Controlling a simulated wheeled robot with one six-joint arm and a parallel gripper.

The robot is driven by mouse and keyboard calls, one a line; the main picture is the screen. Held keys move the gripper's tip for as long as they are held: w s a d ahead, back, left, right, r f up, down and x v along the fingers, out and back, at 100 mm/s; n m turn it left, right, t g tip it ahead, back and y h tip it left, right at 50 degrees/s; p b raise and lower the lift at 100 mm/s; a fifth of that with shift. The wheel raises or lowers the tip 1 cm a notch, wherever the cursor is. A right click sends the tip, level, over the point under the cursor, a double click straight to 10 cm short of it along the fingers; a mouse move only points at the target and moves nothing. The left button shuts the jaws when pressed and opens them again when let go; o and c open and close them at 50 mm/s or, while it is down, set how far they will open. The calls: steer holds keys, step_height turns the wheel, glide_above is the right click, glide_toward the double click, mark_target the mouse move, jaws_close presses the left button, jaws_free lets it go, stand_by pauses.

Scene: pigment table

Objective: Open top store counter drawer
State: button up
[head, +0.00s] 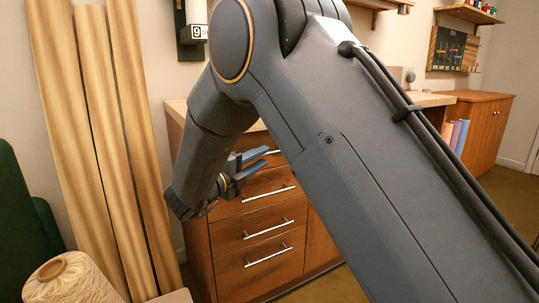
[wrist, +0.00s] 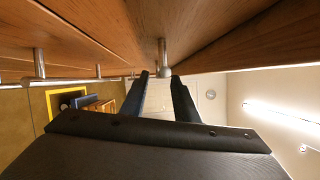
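The wooden store counter (head: 228,262) stands beyond my arm, with a column of drawers and silver bar handles. My gripper (head: 265,159) is in front of the top drawer (head: 240,151), its two blue-grey fingers pointing right and spread. In the wrist view, my gripper (wrist: 160,78) is open. The top drawer's handle (wrist: 165,60) shows nearly end-on between the fingertips; I cannot tell whether either finger touches it. In the head view my gripper and arm hide most of the top drawer. The drawer looks shut.
Lower handles (head: 268,228) stick out from the drawers below. Tall wooden boards (head: 90,130) lean at the left, and a cone of thread (head: 68,280) stands at the lower left. A wooden cabinet (head: 487,132) is at the far right. My arm covers the middle of the head view.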

mark_target(265, 155)
steer(key=shift+b+x, duration=0.35)
steer(key=shift+x, duration=2.05)
jaws_close()
